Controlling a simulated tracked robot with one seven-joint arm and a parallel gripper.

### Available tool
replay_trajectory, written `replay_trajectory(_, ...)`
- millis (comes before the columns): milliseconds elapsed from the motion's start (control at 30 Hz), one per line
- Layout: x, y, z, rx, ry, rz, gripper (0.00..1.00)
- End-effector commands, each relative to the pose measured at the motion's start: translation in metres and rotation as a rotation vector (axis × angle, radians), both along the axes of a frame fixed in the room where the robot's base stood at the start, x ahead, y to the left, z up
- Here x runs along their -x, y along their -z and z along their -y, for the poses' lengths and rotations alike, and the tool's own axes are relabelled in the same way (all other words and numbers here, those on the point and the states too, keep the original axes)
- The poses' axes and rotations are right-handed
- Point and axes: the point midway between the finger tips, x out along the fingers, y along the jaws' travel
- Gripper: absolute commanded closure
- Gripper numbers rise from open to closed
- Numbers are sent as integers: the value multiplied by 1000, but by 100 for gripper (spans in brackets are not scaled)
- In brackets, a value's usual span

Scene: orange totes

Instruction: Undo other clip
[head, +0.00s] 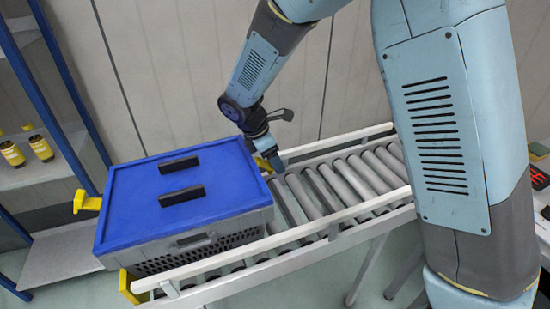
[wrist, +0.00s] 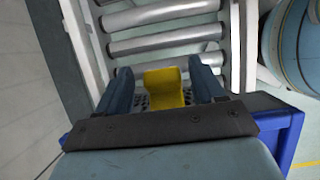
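A grey crate (head: 210,240) with a blue lid (head: 150,215) sits at the left end of the roller conveyor. A yellow clip (head: 87,202) on the crate's left side sticks outward. Another yellow clip (head: 263,163) is at the crate's right side, partly hidden by my gripper (head: 268,152). In the wrist view this yellow clip (wrist: 165,86) lies between the two fingers of my gripper (wrist: 164,82). The fingers look apart, with a small gap on each side of the clip. The crate's perforated wall shows beside the clip.
The roller conveyor (head: 345,180) runs right from the crate, with pale side rails (head: 345,216); its rollers are bare. A yellow piece (head: 128,286) is at the conveyor's near left end. Two black bars lie on the lid.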

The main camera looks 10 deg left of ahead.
Motion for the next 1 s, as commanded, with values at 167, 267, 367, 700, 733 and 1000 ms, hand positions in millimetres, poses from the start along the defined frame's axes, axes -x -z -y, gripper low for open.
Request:
replay_trajectory(167, 0, 0, 0, 0, 1, 0, 48)
replay_trajectory(267, 0, 0, 0, 0, 1, 0, 58)
replay_trajectory(367, 0, 0, 0, 0, 1, 0, 67)
replay_trajectory(700, -1, 0, 4, 1, 3, 1, 88)
replay_trajectory(733, -1, 0, 3, 1, 4, 0, 88)
replay_trajectory(1000, -1, 0, 2, 6, 4, 3, 88)
